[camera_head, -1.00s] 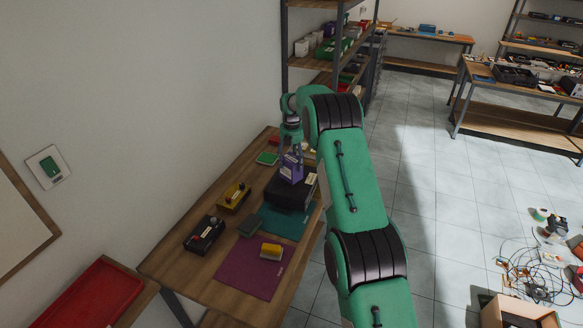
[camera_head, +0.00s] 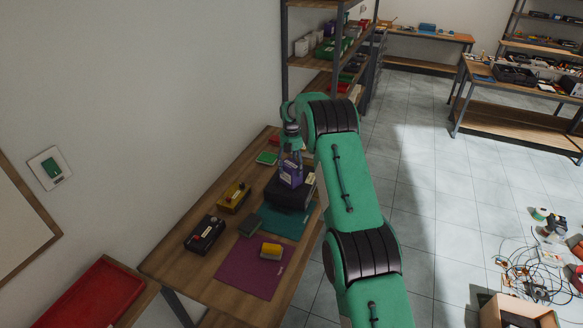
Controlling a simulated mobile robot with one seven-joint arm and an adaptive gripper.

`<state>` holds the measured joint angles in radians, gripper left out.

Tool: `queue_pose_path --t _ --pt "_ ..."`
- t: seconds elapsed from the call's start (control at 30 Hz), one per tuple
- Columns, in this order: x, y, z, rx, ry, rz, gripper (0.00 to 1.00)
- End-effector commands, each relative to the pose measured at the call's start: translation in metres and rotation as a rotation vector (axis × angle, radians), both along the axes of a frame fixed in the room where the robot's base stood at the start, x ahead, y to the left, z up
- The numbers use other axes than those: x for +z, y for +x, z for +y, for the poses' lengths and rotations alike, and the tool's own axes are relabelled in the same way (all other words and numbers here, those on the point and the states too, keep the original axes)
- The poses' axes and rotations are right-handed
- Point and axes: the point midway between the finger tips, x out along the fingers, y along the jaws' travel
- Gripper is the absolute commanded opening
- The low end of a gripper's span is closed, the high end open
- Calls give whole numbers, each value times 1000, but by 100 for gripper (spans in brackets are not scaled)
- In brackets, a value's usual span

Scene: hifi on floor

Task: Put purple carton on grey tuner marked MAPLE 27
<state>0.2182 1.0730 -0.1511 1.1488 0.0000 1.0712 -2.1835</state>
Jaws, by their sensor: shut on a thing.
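The purple carton (camera_head: 291,174) is at the dark, boxy tuner (camera_head: 286,195) on the wooden bench. It looks upright, and its base is at or just above the tuner's top; I cannot tell whether they touch. My gripper (camera_head: 291,160) points down from above and is shut on the carton's upper part. The tuner stands at the far edge of a teal mat (camera_head: 283,224). The marking MAPLE 27 cannot be read at this size.
A yellow device (camera_head: 234,197) and a black device (camera_head: 205,235) stand to the left. A dark green block (camera_head: 250,225) is near the teal mat. A yellow block (camera_head: 271,251) lies on a purple mat (camera_head: 246,273). A green item (camera_head: 267,158) lies farther back.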

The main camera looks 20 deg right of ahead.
Motion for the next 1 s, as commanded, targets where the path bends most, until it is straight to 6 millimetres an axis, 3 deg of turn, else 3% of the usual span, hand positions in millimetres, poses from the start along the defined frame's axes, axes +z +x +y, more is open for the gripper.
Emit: queue_pose_path --t 0.33,0.37,0.47,1.0 --pt "-2 0 0 0 -1 -1 32" --pt "-3 0 0 0 0 0 66" --pt "-2 0 0 0 0 0 83" --pt "8 1 0 0 -1 -1 83"
